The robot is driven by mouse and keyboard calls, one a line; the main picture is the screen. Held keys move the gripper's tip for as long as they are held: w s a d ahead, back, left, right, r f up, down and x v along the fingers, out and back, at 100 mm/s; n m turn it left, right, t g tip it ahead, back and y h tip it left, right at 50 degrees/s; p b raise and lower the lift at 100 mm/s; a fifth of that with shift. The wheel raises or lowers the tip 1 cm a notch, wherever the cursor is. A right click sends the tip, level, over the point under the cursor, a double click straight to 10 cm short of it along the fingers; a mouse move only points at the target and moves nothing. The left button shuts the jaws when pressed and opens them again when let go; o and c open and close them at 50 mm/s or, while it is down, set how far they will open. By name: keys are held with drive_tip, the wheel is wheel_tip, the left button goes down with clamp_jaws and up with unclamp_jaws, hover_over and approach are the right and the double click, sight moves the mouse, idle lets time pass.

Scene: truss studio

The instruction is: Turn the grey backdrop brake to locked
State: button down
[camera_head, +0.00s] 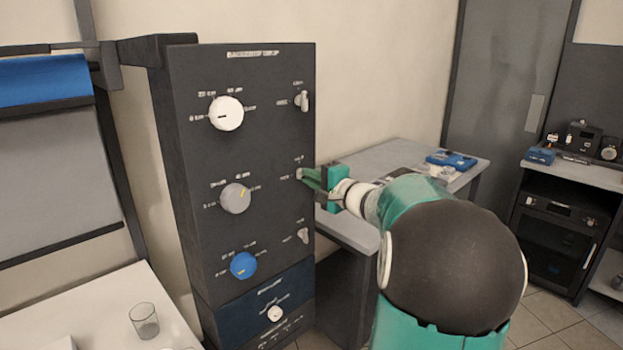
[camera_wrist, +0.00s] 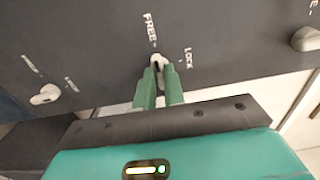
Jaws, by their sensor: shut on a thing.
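The grey backdrop brake is a small pale lever (camera_head: 299,174) on the dark panel (camera_head: 250,150), at the right of the middle row beside the grey knob (camera_head: 235,198). In the wrist view the lever (camera_wrist: 157,60) shows between the fingertips, below the FREE label (camera_wrist: 150,30) and left of the LOCK label (camera_wrist: 188,57). My gripper (camera_head: 311,178) reaches it from the right and is shut on it; its green fingers also show in the wrist view (camera_wrist: 159,73). The fingers hide part of the lever, so I cannot tell its exact angle.
Similar levers sit above (camera_head: 304,101) and below (camera_head: 303,235) on the panel. A white knob (camera_head: 226,114) and a blue knob (camera_head: 243,265) are at its left. A grey table (camera_head: 350,232) stands close behind my gripper. A glass (camera_head: 144,320) stands on the white table at front left.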

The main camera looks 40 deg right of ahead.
drive_tip(key=shift+m, duration=8.9)
drive_tip(key=c, duration=1.5)
unclamp_jaws()
drive_tip(key=shift+s, duration=0.1)
